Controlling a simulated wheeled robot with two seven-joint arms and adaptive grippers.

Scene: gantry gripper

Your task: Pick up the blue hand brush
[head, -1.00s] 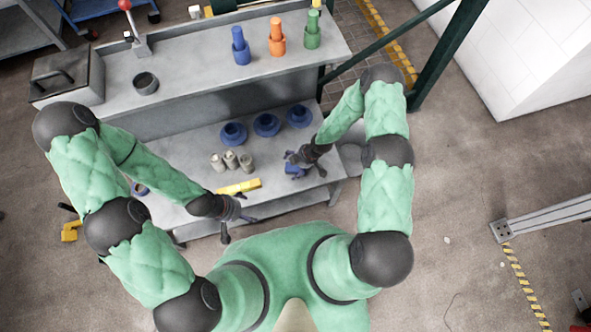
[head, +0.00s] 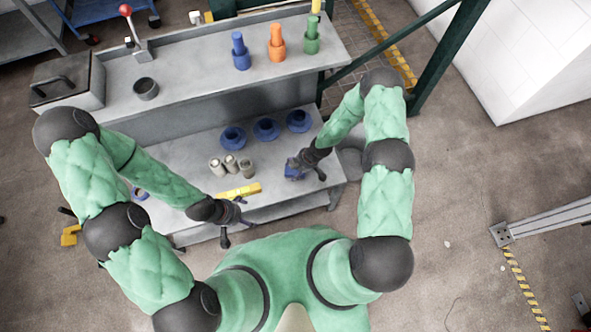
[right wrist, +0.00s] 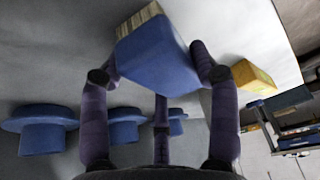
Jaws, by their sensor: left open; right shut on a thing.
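The blue hand brush (right wrist: 158,58) is held between the fingers of my right gripper (right wrist: 158,75) in the right wrist view. Its pale bristles show at the top edge. In the head view my right gripper (head: 305,168) is over the right end of the lower bench shelf and mostly covers the brush (head: 292,172). I cannot tell whether the brush is clear of the surface. My left gripper (head: 232,225) is open and empty at the front edge of the bench, near a yellow object (head: 239,191).
Blue, orange (head: 277,45) and green parts stand on the upper shelf. A grey box (head: 67,78) and black cup (head: 146,86) are at the upper left.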

